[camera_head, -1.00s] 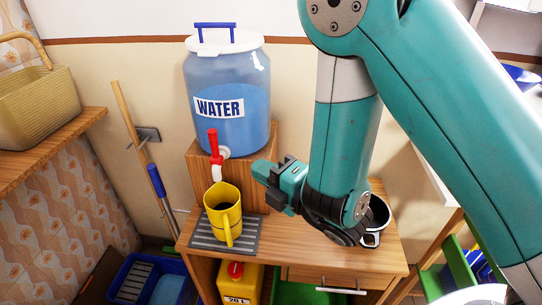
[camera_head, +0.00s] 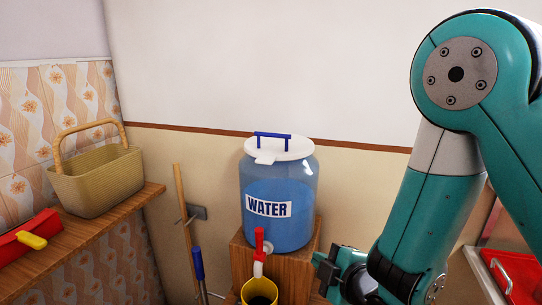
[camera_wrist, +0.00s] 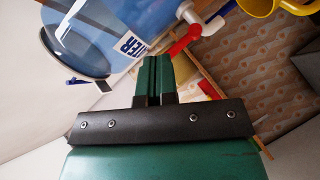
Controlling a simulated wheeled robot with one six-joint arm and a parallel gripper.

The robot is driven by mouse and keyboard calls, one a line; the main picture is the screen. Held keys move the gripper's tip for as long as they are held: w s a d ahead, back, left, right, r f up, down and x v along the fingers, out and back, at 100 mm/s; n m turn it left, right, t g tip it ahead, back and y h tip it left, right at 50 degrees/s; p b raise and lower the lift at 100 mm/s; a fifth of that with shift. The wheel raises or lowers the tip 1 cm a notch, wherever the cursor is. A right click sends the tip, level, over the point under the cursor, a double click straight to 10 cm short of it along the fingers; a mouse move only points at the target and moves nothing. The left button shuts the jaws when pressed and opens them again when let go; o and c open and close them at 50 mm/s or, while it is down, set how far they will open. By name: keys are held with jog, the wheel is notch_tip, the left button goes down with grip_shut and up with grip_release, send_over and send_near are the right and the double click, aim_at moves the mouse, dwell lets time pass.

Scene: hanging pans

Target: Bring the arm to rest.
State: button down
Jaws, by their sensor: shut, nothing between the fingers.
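My gripper (camera_head: 325,266) shows at the lower middle in the head view, just right of the red tap (camera_head: 261,245) in the picture. The wrist view shows its two green fingers (camera_wrist: 154,62) pressed together with nothing held. The arm is bent, with its forearm hanging down at the right. The blue water container (camera_head: 280,200) with a white lid stands on a wooden block (camera_head: 306,248). A yellow mug (camera_head: 259,291) is below the tap, cut by the lower edge. The container and part of the mug (camera_wrist: 262,7) also show in the wrist view.
A wooden shelf (camera_head: 75,255) at the left holds a woven basket (camera_head: 98,182) and a red object with a yellow handle (camera_head: 30,239). A wooden stick (camera_head: 183,225) leans in a wall holder. A red tray (camera_head: 515,272) is at the right edge. The upper wall is clear.

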jog(key=s+d+r+m+g, duration=0.1)
jog(key=s+r+m+g, duration=0.2)
jog(key=s, duration=0.4)
jog(key=s+d+r+m+g+h, duration=0.1)
jog(key=s+r+m+g, duration=0.3)
jog(key=s+r+g, duration=0.1)
jog(key=s+d+r+m+g+h, duration=0.1)
jog(key=s+d+r+m+g, duration=0.1)
jog(key=s, duration=0.7)
notch_tip(320, 180, up, 4)
jog(key=m+g, duration=0.1)
jog(key=g, duration=0.1)
jog(key=shift+s+f+m+g, duration=0.25)
jog(key=shift+s+m+g, duration=0.05)
jog(key=shift+s+g, duration=0.1)
